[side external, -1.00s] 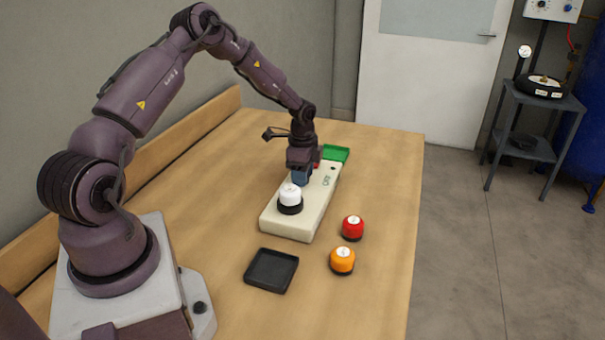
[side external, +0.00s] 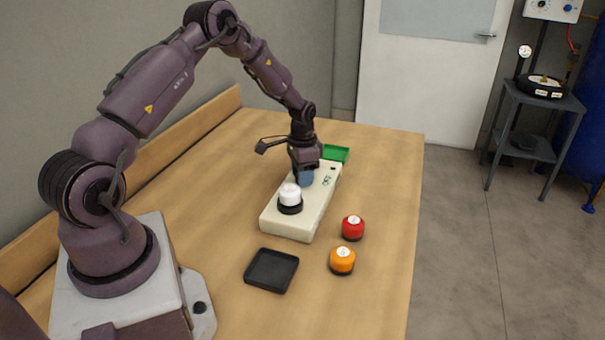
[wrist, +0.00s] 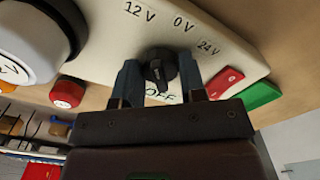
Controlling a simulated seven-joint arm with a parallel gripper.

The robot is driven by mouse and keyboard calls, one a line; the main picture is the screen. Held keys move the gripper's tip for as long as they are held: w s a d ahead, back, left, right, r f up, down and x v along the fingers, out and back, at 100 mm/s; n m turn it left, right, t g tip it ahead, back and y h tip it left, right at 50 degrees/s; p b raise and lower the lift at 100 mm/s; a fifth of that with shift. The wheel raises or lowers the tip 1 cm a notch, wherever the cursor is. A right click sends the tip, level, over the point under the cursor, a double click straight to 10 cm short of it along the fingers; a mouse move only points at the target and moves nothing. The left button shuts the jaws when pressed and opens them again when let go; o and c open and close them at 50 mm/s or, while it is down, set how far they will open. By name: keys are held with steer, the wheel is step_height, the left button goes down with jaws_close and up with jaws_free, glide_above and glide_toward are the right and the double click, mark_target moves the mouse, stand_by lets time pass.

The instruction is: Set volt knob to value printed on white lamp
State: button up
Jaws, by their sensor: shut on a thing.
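The cream panel (side external: 275,219) lies on the table, with a black volt knob (wrist: 157,68) on it. Labels 12 V, 0 V, 24 V and OFF stand around the knob. Its ridge appears to point toward OFF, at the bottom in the wrist view. My gripper (wrist: 158,78) is shut on the knob, one finger on each side. In the side view my gripper (side external: 304,178) hides the knob. The white lamp (side external: 290,192) sits in a black base on the panel's near end. In the wrist view the lamp (wrist: 28,35) shows printing ending in V, cut off at the frame edge.
A red switch (wrist: 223,82) is on the panel beside the knob. A green tray (side external: 336,152) lies past the panel's far end. A red lamp (side external: 353,229), an orange lamp (side external: 342,262) and a black tray (side external: 271,270) lie nearer. The table's left side is clear.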

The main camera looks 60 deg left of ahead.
steer(key=shift+n, duration=0.5)
steer(key=o, duration=0.9)
steer(key=shift+o, duration=0.2)
steer(key=shift+r, duration=0.15)
step_height(320, 180, up, 13)
